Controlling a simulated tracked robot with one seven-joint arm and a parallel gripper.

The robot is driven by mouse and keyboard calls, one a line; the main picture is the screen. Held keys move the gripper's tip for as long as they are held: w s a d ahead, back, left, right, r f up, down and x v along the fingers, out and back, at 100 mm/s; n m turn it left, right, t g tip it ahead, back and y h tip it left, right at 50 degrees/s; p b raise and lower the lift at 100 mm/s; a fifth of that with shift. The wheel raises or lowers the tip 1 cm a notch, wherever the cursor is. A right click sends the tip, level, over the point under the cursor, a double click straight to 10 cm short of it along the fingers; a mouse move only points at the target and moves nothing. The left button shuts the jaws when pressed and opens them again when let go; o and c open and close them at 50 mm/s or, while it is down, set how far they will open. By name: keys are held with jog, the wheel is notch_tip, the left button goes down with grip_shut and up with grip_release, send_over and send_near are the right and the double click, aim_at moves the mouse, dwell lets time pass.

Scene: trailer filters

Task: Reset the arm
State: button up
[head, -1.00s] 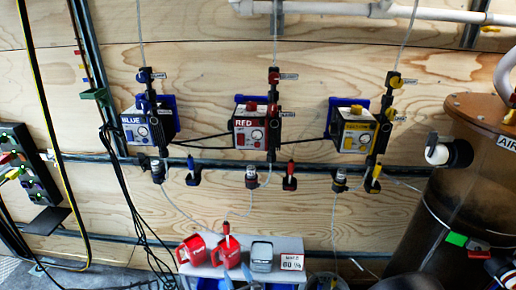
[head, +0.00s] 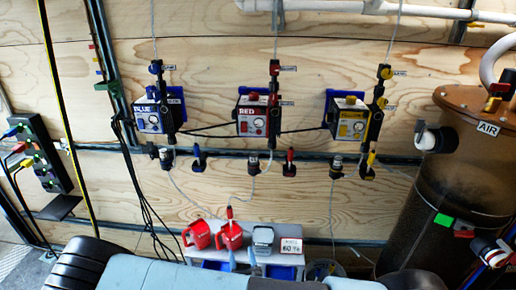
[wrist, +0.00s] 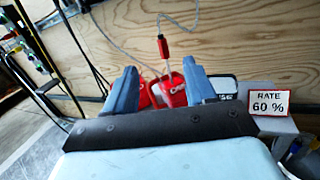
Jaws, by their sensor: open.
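My arm shows as a pale blue-grey link (head: 180,276) with a black end, across the bottom of the head view, in front of the small bench. In the wrist view, my gripper (wrist: 162,84) is open, its two blue-grey fingers apart and nothing gripped. A red jug (wrist: 173,90) shows beyond and between the fingers, with a red-topped tube (wrist: 164,50) rising from it. The gap from the fingertips to the jug is hard to tell.
Blue (head: 152,119), red (head: 252,118) and yellow (head: 349,121) pumps hang on the plywood wall. The bench (head: 210,223) holds red jugs, a grey container (head: 263,239) and a rate sign (wrist: 268,103). A brown tank (head: 455,180) stands at right; cables hang at left.

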jog(key=w+d+r+m+g+h, duration=0.1)
jog(key=w+d+r+m+h, duration=0.2)
jog(key=d+r+m+h, duration=0.3)
jog(key=w+d+r+m+h, duration=0.3)
jog(key=d+r+m+h, duration=0.1)
jog(key=r+m+h, duration=0.35)
jog(key=s+d+r+m+g+h, duration=0.2)
jog(key=d+r+m+g+h, duration=0.3)
jog(key=d+r+m+g, duration=0.65)
jog(key=s+d+r+m+g+y, duration=0.6)
jog(key=s+d+r+m+y, duration=0.1)
jog(key=d+r+m+y, duration=0.15)
jog(key=s+a+r+m+t+y, duration=0.1)
jog(key=s+r+m+t+y, duration=0.3)
jog(key=r, duration=0.9)
jog(key=shift+s+r+t+y, duration=0.35)
jog(key=shift+s+t+y, duration=0.5)
jog(key=shift+s, duration=0.7)
jog(key=shift+m, duration=0.25)
jog(key=shift+c, duration=0.2)
